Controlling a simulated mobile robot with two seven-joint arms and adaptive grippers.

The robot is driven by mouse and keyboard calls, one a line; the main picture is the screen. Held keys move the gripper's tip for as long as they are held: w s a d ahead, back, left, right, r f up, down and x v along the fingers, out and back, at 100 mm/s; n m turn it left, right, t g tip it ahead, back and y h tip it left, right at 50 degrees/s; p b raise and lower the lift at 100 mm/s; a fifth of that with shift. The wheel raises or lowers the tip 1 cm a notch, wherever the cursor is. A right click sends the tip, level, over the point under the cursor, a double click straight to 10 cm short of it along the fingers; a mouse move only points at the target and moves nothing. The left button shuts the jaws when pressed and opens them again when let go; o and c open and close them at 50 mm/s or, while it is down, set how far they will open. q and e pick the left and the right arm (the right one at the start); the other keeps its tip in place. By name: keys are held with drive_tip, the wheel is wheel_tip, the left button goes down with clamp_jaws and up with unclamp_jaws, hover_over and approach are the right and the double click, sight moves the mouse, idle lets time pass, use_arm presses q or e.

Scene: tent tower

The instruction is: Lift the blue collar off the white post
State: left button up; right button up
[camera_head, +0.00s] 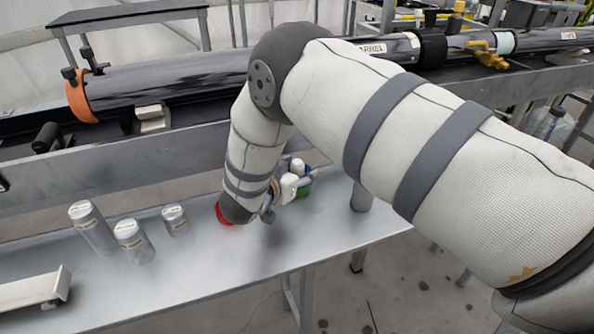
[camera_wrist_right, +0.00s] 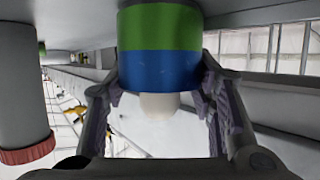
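The wrist view is upside down. There the blue collar (camera_wrist_right: 159,70) sits around the white post, against a green collar (camera_wrist_right: 158,27) nearer the tabletop. The rounded tip of the white post (camera_wrist_right: 159,104) sticks out beyond the blue collar. My right gripper (camera_wrist_right: 161,85) has one finger on each side of the blue collar, very close to it; I cannot tell whether both pads press on it. In the head view my right gripper (camera_head: 289,188) is at the stack, partly hiding the blue collar (camera_head: 305,169) and green collar (camera_head: 304,188). My left gripper is not in view.
A grey cylinder with a red end (camera_wrist_right: 27,140) stands beside the stack in the wrist view. Several labelled grey cylinders (camera_head: 131,242) stand on the left of the metal table (camera_head: 190,290). A long dark barrel (camera_head: 170,80) lies on the rail behind.

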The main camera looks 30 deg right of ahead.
sight(297, 161)
drive_tip(key=o, duration=0.4)
drive_tip(key=c, duration=0.4)
drive_tip(key=shift+o, duration=0.2)
drive_tip(key=shift+w+d+r+p, duration=0.1)
drive_tip(key=shift+r+p, duration=0.65)
drive_tip(key=shift+r, duration=1.4)
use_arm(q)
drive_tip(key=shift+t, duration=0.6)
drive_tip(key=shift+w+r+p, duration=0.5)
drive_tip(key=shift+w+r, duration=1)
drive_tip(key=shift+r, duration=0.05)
use_arm(e)
drive_tip(key=shift+r, duration=1.8)
